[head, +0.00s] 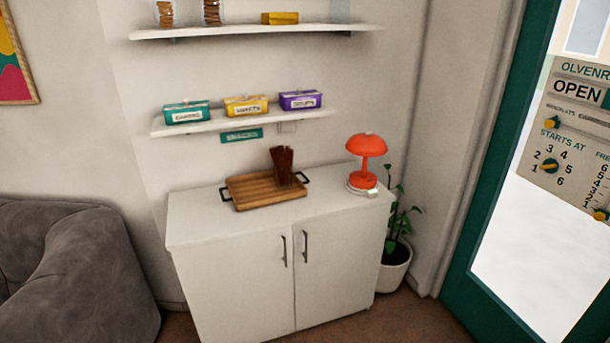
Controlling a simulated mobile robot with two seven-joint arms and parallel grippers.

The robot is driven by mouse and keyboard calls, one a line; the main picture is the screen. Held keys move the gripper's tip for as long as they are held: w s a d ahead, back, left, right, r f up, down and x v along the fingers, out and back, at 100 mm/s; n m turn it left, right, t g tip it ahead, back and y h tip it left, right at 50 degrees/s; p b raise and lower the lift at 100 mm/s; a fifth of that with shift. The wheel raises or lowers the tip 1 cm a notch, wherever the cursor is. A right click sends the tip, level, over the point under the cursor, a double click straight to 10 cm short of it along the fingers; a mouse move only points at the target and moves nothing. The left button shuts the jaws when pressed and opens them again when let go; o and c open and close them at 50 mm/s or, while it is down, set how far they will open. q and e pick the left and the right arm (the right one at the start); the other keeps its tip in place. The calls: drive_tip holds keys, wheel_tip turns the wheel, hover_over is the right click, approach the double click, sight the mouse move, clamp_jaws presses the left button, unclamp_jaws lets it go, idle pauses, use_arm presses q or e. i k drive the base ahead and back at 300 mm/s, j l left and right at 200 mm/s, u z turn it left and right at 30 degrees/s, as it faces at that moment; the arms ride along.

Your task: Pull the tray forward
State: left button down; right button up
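A wooden tray (252,194) with dark handles at its left and right ends lies on top of a white cabinet (210,230). A brown, upright container or bundle (283,165) stands at the tray's right back part; I cannot tell exactly what it is. The tray sits back from the cabinet's front edge, with bare top in front of it. Neither of my grippers shows in the head view.
An orange lamp (366,147) stands on the cabinet right of the tray. A shelf (240,122) with several labelled boxes hangs above. A grey sofa (85,265) is at left, a potted plant (396,265) and green-framed door (480,180) at right.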

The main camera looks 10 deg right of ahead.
sight(257, 189)
drive_tip(key=i+l+z, duration=0.3)
drive_tip(key=i, duration=0.4)
drive_tip(key=i+z, duration=0.25)
drive_tip(key=i, duration=0.5)
drive_tip(key=i+l+u, duration=0.4)
drive_tip(key=i+l, duration=0.5)
drive_tip(key=l, duration=0.15)
